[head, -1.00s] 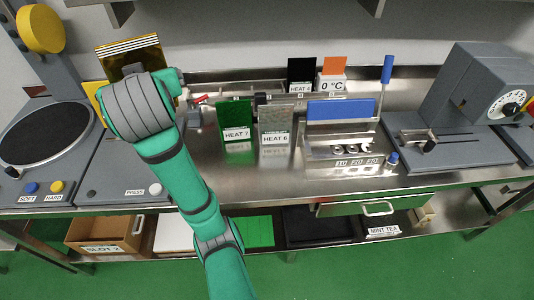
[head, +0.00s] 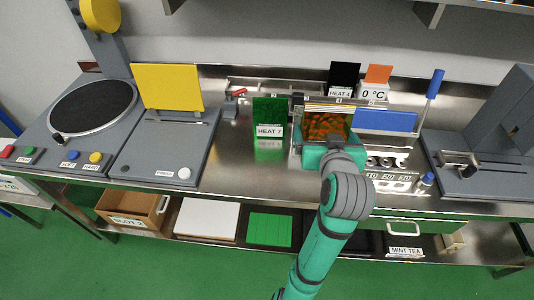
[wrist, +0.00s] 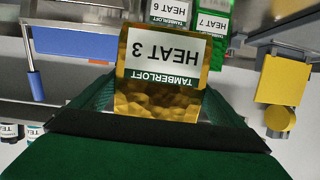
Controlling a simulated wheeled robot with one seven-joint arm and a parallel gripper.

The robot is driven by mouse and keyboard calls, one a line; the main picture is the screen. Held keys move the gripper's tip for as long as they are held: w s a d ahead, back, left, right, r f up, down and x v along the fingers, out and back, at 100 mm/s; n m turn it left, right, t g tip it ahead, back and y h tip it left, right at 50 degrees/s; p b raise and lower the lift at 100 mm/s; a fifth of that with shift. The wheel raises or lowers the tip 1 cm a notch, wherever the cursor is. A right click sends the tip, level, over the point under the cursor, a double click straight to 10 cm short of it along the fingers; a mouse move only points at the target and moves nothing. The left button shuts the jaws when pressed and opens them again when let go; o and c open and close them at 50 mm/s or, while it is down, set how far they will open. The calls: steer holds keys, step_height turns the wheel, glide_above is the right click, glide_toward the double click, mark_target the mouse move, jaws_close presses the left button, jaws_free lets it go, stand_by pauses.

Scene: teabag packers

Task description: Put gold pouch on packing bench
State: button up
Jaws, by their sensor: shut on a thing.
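The gold pouch (head: 326,123) is upright in my gripper (head: 328,150), over the middle of the steel packing bench (head: 228,155) in the head view. Its open or clear side shows orange-brown contents there. In the wrist view the gold pouch (wrist: 160,80) has a label reading HEAT 3 and TAMBERLOFT, upside down. My gripper (wrist: 155,105) is shut on the pouch, with a green finger at each side. I cannot tell whether the pouch's base touches the bench.
A green HEAT 7 pouch (head: 269,120) stands just left of my gripper. A HEAT 6 pouch (wrist: 168,12) shows behind the gold pouch in the wrist view. The blue-topped device (head: 385,121) is close on the right. Bare bench lies left of the green pouch.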

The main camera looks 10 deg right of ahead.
steer(key=shift+s+d+f+h, duration=0.2)
steer(key=shift+s+d+f, duration=0.2)
steer(key=shift+s+d, duration=0.25)
steer(key=shift+s+d+f+h, duration=0.2)
steer(key=shift+s+d+f, duration=0.2)
steer(key=shift+s+d, duration=0.2)
steer(key=shift+f, duration=0.25)
steer(key=shift+w+a+f, duration=0.95)
steer(key=shift+w+f, duration=1.1)
steer(key=shift+f, duration=0.1)
steer(key=shift+w+a+f, duration=0.95)
steer(key=shift+w+f, duration=1.15)
steer(key=shift+w+a+f, duration=0.95)
steer(key=shift+w+f, duration=1.1)
steer(key=shift+f, duration=0.1)
steer(key=shift+f, duration=0.15)
steer(key=o, duration=0.9)
steer(key=shift+r, duration=0.2)
steer(key=v, duration=1.2)
